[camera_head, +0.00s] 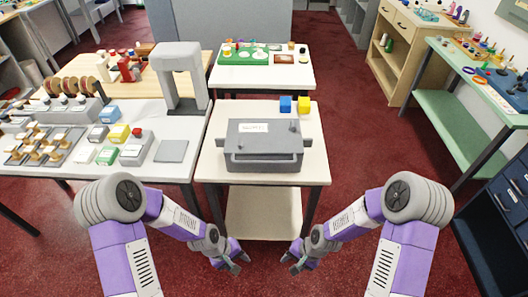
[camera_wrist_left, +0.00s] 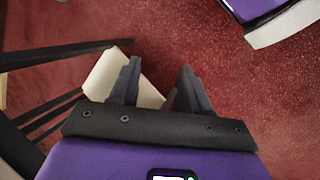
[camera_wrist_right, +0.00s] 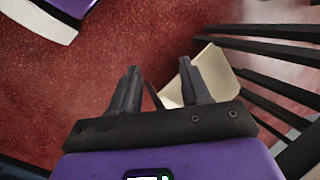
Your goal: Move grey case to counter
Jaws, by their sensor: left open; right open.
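The grey case (camera_head: 263,157) rests flat on the small cream-topped table straight ahead. It has a pale label on top, a bar handle along its front, and handles at its sides. My left gripper (camera_head: 238,262) is open and empty, low in front of the table; in the left wrist view its fingers (camera_wrist_left: 157,85) are spread over the floor and a cream shelf. My right gripper (camera_head: 290,262) is open and empty, low on the other side; its fingers (camera_wrist_right: 160,88) show apart in the right wrist view. The counter (camera_head: 60,165) at left bears several items.
A grey arch-shaped stand (camera_head: 183,75) and a flat grey plate (camera_head: 172,151) are on the left counter. A green-topped table (camera_head: 450,70) stands at right. Red floor is open between the tables.

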